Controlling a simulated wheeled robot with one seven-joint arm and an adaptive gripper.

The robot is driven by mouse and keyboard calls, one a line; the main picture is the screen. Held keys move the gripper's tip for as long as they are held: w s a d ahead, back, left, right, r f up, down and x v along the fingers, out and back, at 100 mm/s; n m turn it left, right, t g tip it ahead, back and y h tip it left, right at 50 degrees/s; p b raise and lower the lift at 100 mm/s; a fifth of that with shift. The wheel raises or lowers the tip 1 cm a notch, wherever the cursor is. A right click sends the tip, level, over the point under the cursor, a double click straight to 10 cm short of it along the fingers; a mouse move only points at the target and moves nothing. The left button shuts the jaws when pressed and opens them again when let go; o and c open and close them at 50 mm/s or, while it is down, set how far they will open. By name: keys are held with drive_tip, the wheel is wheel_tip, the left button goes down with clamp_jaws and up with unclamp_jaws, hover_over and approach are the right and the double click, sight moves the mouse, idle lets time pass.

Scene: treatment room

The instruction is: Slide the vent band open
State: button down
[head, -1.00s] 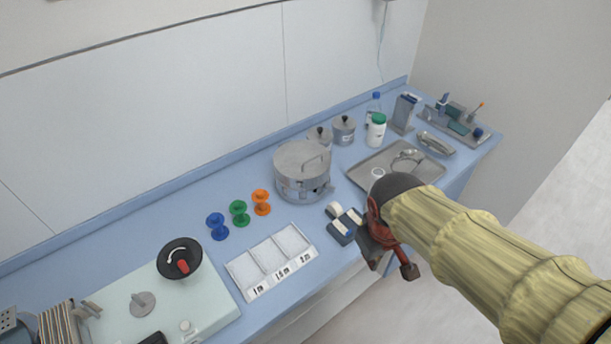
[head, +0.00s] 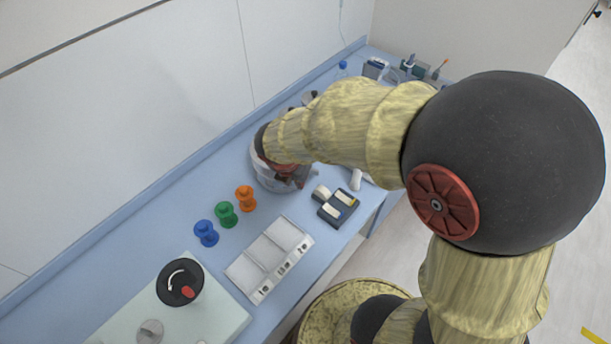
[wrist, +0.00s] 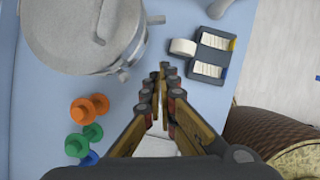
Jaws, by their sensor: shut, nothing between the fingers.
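The round metal drum (wrist: 80,28) with its lid and handle fills the upper left of the wrist view. The band (wrist: 132,52) around its side shows at the drum's right edge, with small tabs sticking out. In the head view the drum (head: 266,174) is mostly hidden by my arm. My gripper (wrist: 163,72) is shut and empty. Its fingertips are beside the drum, to the lower right of it in the wrist view, with a small gap in the picture. In the head view my gripper (head: 290,180) is over the drum's front side. Whether the vent holes are open is unclear.
Blue (head: 206,233), green (head: 226,214) and orange (head: 245,198) spools stand left of the drum. A dark block with white pads (head: 338,207) lies to its right, near the counter's front edge. A white sectioned tray (head: 270,258) lies in front.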

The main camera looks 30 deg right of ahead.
sight(314, 171)
drive_tip(key=shift+w, duration=0.1)
drive_tip(key=shift+f, duration=0.15)
drive_tip(key=b+x, duration=0.3)
drive_tip(key=x, duration=0.6)
drive_tip(key=shift+d+f+b, duration=0.1)
drive_tip(key=shift+f+b, duration=0.2)
drive_tip(key=shift+f, duration=0.05)
drive_tip(key=shift+w+d+f, duration=0.1)
drive_tip(key=shift+w+d, duration=0.95)
drive_tip(key=shift+d, duration=0.15)
drive_tip(key=shift+w+d, duration=0.35)
drive_tip(key=shift+n, duration=0.3)
